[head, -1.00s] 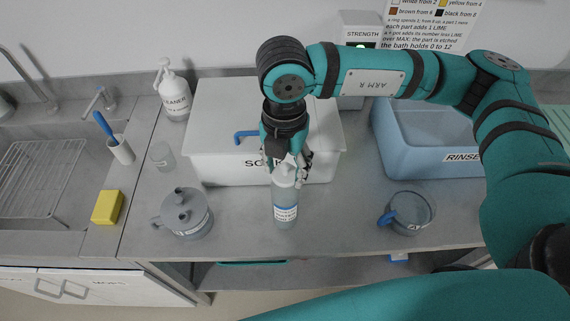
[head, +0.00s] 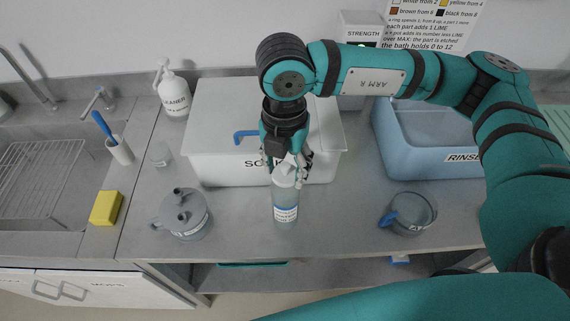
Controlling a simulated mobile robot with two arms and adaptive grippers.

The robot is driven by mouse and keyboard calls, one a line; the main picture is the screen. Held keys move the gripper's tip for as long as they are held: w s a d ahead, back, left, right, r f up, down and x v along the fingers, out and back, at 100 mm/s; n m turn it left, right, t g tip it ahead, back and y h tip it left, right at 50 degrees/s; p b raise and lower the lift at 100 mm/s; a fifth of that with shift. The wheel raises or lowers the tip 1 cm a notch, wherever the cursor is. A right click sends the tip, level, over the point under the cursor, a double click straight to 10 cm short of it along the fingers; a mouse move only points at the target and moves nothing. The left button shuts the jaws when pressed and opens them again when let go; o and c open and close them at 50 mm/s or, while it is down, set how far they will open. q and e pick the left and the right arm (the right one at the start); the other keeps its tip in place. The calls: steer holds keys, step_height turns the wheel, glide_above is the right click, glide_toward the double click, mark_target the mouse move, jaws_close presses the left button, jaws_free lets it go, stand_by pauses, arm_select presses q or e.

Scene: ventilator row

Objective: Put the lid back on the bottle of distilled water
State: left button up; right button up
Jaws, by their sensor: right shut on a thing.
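The bottle of distilled water (head: 286,202) stands upright on the steel counter in front of the white soak bath, its label facing me. A pale lid (head: 285,173) is at the top of the bottle. My right gripper (head: 291,168) comes down from above and is shut on the lid at the bottle's mouth. The fingers hide part of the lid, and I cannot tell whether it is fully seated. My left gripper is not in view.
The lidded soak bath (head: 220,165) stands close behind the bottle. A grey lidded vessel (head: 184,214) is to the left, a jug with a blue handle (head: 412,213) to the right. A blue rinse basin (head: 400,150) stands at the back right. Counter beside the bottle is clear.

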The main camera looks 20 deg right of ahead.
steer(key=o, duration=0.8)
steer(key=shift+o, duration=0.5)
steer(key=o, duration=0.4)
steer(key=shift+r, duration=0.1)
steer(key=shift+r+p, duration=1.5)
steer(key=shift+r, duration=1.95)
